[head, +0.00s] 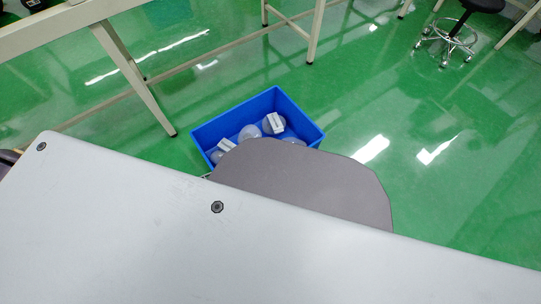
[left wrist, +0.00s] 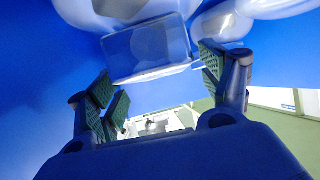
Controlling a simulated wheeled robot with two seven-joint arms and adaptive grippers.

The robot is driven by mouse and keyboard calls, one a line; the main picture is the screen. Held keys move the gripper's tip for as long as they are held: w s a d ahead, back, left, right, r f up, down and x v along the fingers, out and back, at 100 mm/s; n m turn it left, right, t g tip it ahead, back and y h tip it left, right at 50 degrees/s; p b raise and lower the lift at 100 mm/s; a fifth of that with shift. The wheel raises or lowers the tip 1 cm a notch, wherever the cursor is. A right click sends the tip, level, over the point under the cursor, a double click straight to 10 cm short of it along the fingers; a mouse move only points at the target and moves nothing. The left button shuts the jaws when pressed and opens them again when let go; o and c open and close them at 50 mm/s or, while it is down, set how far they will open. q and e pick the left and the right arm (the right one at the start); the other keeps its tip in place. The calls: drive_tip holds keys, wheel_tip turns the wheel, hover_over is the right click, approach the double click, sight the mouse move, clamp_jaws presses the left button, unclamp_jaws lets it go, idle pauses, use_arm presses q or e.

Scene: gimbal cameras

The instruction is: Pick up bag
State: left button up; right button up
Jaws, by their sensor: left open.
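A blue bin (head: 205,137) sits on the green floor in the head view, with several pale, see-through rounded items in it. One is a clear round item (head: 250,133) and one bears a white label (head: 274,123). I cannot tell for certain which is the bag. In the left wrist view my left gripper (left wrist: 157,76) is open, with blue bin walls (left wrist: 40,60) around it. A clear boxy package (left wrist: 148,48) lies beyond and between its fingers, and a pale rounded item (left wrist: 222,22) is at the upper right. Contact is unclear. My right gripper is out of view.
A pale table (head: 75,17) with legs stands at the upper left, one leg close to the bin. A black wheeled stool (head: 452,32) is at the upper right. The green floor right of the bin is clear. Large grey surfaces hide the bin's near side.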

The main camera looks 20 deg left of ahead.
sight(269, 153)
use_arm(q)
drive_tip(key=shift+w+d+f, duration=0.1)
drive_tip(key=shift+w+f, duration=0.05)
drive_tip(key=shift+w, duration=0.15)
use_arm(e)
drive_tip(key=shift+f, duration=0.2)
use_arm(q)
drive_tip(key=c, duration=1.1)
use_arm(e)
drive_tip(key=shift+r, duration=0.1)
use_arm(q)
drive_tip(key=shift+r+p, duration=1.05)
drive_tip(key=shift+r, duration=0.65)
wheel_tip(269, 153, up, 4)
drive_tip(key=shift+f+p, duration=0.15)
drive_tip(key=shift+p, duration=1.05)
drive_tip(key=shift+r+p, duration=0.85)
drive_tip(key=shift+r, duration=0.65)
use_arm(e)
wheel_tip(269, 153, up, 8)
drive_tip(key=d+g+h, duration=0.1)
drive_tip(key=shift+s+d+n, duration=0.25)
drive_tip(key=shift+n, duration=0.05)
